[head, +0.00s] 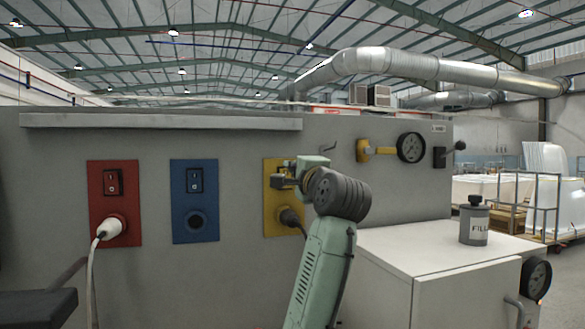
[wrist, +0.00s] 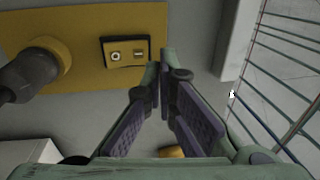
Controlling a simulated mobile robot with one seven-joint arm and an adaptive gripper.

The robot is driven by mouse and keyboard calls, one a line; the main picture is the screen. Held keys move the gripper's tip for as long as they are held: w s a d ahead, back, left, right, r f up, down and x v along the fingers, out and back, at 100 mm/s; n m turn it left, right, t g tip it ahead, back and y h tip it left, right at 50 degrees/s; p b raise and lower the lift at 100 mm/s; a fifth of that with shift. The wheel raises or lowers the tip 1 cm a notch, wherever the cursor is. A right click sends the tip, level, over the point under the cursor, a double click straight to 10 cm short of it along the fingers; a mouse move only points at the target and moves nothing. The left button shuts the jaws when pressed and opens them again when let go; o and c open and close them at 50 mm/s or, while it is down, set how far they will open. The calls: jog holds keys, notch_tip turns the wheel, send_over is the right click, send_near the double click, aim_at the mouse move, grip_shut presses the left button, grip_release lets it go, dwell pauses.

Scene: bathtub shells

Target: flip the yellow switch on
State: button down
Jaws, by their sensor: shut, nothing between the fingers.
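The yellow panel (head: 270,222) is on the grey wall, right of the red and blue panels, and is partly covered by my gripper (head: 279,181). In the wrist view the panel (wrist: 85,20) fills the upper left. On it is the yellow switch (wrist: 113,55), a small black-framed rocker with two marks. Which way the rocker is tilted is unclear.
A dark plug (wrist: 40,72) sticks out of the yellow panel beside the switch. The red panel (head: 97,215) has a switch and a white plug. The blue panel (head: 180,232) has a switch and an empty socket. A white cabinet (head: 385,245) with a grey canister (head: 473,228) stands at right.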

jog(key=s+d+r+b, duration=0.1)
jog(key=s+d+b, duration=0.2)
jog(key=s, duration=0.6)
jog(key=shift+s+r+b, duration=0.2)
jog(key=shift+r+b, duration=0.05)
jog(key=shift+b, duration=0.45)
